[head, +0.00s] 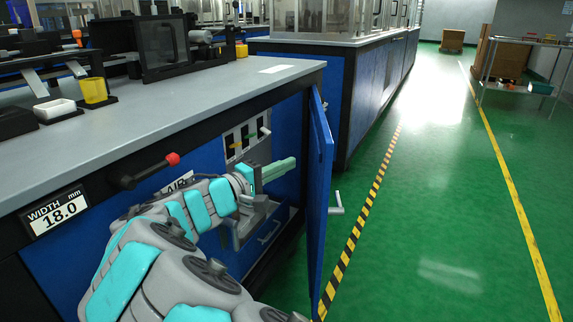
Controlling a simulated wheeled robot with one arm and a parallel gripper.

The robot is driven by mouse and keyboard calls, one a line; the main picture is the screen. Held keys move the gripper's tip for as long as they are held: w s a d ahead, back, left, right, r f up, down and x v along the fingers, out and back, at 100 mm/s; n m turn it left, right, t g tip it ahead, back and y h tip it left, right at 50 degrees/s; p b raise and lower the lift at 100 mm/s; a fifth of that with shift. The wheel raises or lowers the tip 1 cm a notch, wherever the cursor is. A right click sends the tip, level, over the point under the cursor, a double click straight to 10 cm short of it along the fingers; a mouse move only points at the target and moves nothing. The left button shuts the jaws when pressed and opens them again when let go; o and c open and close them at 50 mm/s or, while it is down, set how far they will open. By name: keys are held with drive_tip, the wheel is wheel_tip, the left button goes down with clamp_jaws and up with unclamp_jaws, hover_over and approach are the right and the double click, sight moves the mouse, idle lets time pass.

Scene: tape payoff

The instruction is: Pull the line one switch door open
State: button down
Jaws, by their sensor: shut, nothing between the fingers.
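The switch door (320,190) is a blue panel on the front of the grey-topped bench. It stands swung out from the bench, hinged at its right, and I see it nearly edge-on. Its metal handle (337,204) sticks out on the far right side. Behind the door is an opening with a pale switch panel (233,142) bearing small coloured switches. My gripper (291,163) reaches in front of the opening, on the inner side of the door. Its green fingers are together, empty, and point right towards the door, with a small visible gap. My wrist hides the lower opening.
A red-tipped lever (172,159) juts from the bench front, left of the opening. A width display (57,211) reading 18.0 mm is at left. Another blue machine (370,90) stands beyond the door. Green floor with a striped line (365,210) lies clear at right.

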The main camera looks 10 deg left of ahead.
sight(320, 150)
drive_tip(key=x, duration=0.7)
drive_tip(key=shift+w+d, duration=0.25)
drive_tip(key=shift+d, duration=0.05)
